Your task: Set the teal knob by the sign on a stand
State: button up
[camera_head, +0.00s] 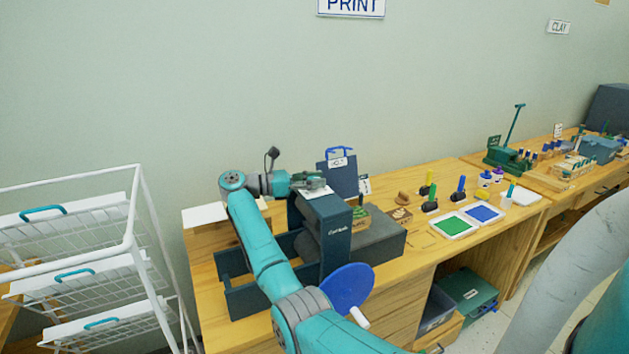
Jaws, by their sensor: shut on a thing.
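My gripper (318,187) is at the top of a dark blue-grey press (337,238) on the wooden bench, reached from the left. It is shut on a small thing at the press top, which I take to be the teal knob. The fingers cover it, so its shape and setting cannot be made out. A small white sign (364,185) stands just behind and to the right of the press. Its writing is too small to read.
A blue handwheel (348,288) is on the press's front. A white wire rack (136,225) stands left. Right of the press, the bench holds stamps, a green ink pad (453,225) and a blue ink pad (482,213). The wall behind is bare below the PRINT sign (351,6).

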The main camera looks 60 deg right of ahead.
jog(key=shift+m+g+y, duration=0.7)
jog(key=shift+g+y, duration=0.1)
jog(key=shift+y, duration=0.2)
jog(key=o, duration=1.2)
jog(key=shift+c, duration=0.2)
notch_tip(320, 180, up, 10)
jog(key=shift+f, duration=0.1)
